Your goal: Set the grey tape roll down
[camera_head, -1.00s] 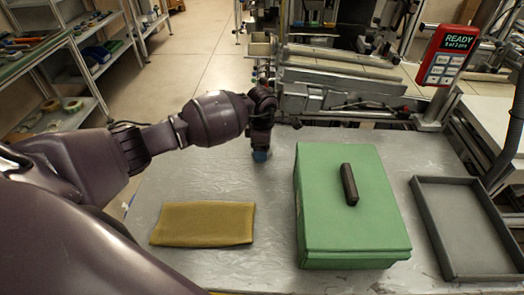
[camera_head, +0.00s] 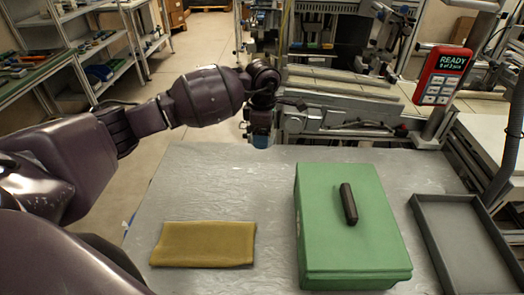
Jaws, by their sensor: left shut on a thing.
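My left gripper (camera_head: 260,140) points down at the far edge of the metal table (camera_head: 215,190), left of the green box. It is small in the view, with a bluish patch at its tip. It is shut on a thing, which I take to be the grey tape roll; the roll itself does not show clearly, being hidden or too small. I cannot tell its height above the table. My right gripper is not in view.
A folded yellow cloth (camera_head: 203,244) lies front left on the table. A closed green box (camera_head: 348,235) with a dark handle (camera_head: 348,203) stands right of it. A grey tray (camera_head: 462,215) lies far right. A red display (camera_head: 442,75) reads READY. The table's middle is clear.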

